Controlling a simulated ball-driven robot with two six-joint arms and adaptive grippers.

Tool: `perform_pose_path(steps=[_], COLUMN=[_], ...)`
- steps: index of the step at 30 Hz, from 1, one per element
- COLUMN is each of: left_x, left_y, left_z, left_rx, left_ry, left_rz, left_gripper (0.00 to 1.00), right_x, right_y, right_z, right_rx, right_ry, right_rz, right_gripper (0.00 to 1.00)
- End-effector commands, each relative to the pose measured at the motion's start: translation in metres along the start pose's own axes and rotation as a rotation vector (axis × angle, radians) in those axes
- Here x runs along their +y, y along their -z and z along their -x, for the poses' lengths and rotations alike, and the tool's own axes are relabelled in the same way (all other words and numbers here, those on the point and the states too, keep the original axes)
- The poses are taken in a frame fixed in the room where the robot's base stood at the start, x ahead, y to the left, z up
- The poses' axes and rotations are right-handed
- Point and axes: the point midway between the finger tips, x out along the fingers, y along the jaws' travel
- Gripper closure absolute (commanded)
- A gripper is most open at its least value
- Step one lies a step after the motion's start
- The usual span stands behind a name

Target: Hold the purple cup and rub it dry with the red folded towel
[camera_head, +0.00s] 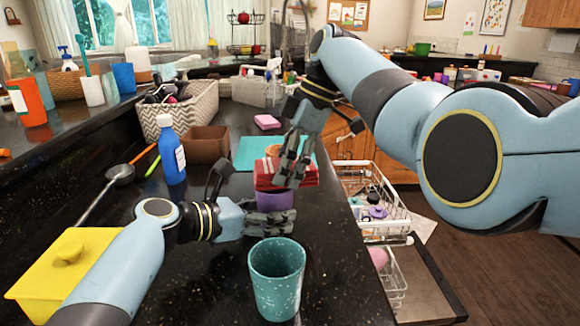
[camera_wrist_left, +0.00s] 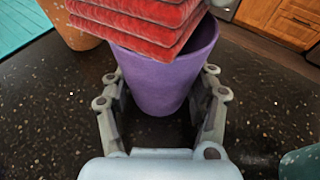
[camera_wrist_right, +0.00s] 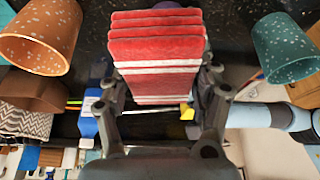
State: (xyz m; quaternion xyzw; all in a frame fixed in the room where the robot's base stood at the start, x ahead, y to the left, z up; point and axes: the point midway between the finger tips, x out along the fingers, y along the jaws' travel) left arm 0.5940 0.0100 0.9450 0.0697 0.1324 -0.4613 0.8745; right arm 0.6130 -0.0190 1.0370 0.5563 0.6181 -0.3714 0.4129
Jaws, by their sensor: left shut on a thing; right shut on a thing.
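The purple cup (camera_head: 274,200) stands upright on the dark counter, and it shows large in the left wrist view (camera_wrist_left: 163,78). My left gripper (camera_head: 290,222) is shut on the cup, with a finger on either side of it (camera_wrist_left: 163,105). The red folded towel (camera_head: 300,176) has white stripes and sits at the cup's rim, covering part of its opening. My right gripper (camera_head: 290,180) is shut on the towel from above, with its fingers at the towel's sides in the right wrist view (camera_wrist_right: 162,90). The inside of the cup is mostly hidden.
A teal speckled cup (camera_head: 276,283) stands in front of the left gripper. An orange speckled cup (camera_wrist_right: 42,38) is close by, mostly hidden in the head view. A blue bottle (camera_head: 171,152), brown box (camera_head: 207,145) and yellow container (camera_head: 55,270) lie left. A dish rack (camera_head: 375,205) is right.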

Motion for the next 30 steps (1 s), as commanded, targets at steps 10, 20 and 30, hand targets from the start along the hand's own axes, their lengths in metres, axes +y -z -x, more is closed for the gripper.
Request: perform_pose_path(steps=[10, 20, 30], left_x=[0.000, 0.000, 0.000], left_y=[-0.001, 0.000, 0.000], left_z=[0.000, 0.000, 0.000], left_rx=[-0.001, -0.001, 0.000], left_ry=[0.000, 0.000, 0.000], left_rz=[0.000, 0.000, 0.000], left_gripper=[0.78, 0.78, 0.78], right_x=[0.020, 0.019, 0.019], right_y=[0.011, 0.025, 0.036], right_z=[-0.002, 0.033, 0.058], right_rx=[0.001, 0.000, 0.000], right_ry=[0.000, -0.002, -0.001], right_rz=[0.000, 0.001, 0.000], right_gripper=[0.66, 0.66, 0.66])
